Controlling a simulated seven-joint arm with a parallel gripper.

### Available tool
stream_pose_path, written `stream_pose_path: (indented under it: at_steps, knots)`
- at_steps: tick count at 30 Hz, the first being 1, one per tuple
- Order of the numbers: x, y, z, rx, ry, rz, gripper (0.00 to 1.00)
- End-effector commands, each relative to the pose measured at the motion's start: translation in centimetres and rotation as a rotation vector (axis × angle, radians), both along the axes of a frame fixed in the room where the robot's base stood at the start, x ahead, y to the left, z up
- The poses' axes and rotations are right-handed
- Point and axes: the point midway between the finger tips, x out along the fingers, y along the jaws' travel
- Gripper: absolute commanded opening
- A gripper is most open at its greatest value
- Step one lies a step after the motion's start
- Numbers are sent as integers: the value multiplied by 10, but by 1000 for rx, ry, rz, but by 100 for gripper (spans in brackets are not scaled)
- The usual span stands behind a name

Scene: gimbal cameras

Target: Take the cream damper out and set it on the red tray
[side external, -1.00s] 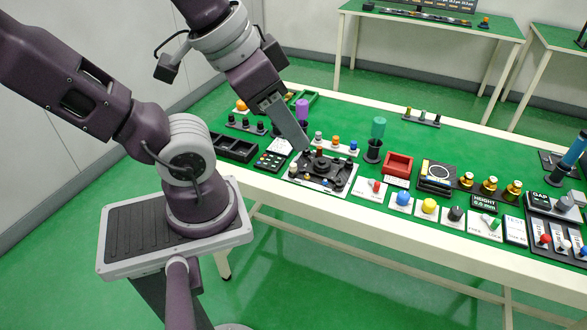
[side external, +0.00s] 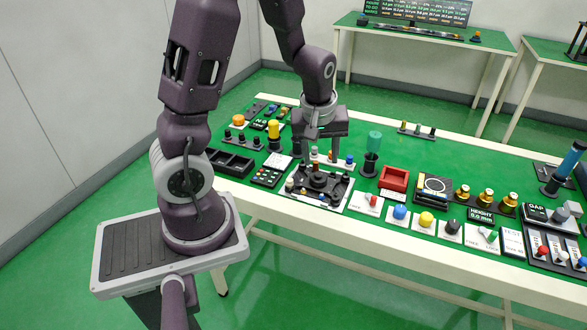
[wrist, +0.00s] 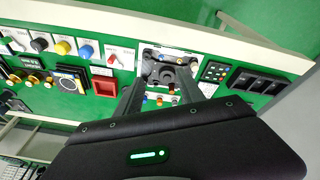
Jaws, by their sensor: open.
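The black round fixture (side external: 320,183) stands on a white plate and also shows in the wrist view (wrist: 168,74). A small cream peg (side external: 289,184) stands at its left corner. Another pale peg (side external: 314,151) stands in the rack just behind it. I cannot tell for certain which is the cream damper. The red tray (side external: 393,180) is an empty open box to the right of the fixture, also in the wrist view (wrist: 104,86). My gripper (side external: 322,146) points down above the rack and the fixture's back side. Its fingers (wrist: 170,92) are apart with nothing between them.
A blue peg (side external: 350,161) is in the rack. A black compartment box (side external: 231,163) and keypad (side external: 270,172) lie left. Switches and knobs (side external: 400,213) line the front edge.

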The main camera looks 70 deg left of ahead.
Motion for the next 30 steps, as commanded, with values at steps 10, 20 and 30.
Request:
stream_pose_path:
  at_steps: [10, 20, 30]
  knots:
    - [-32, 90, -99, 155, 72, 390, 46]
    - [-32, 111, -151, 154, 72, 389, 46]
    - [-31, 115, -161, 153, 69, 387, 46]
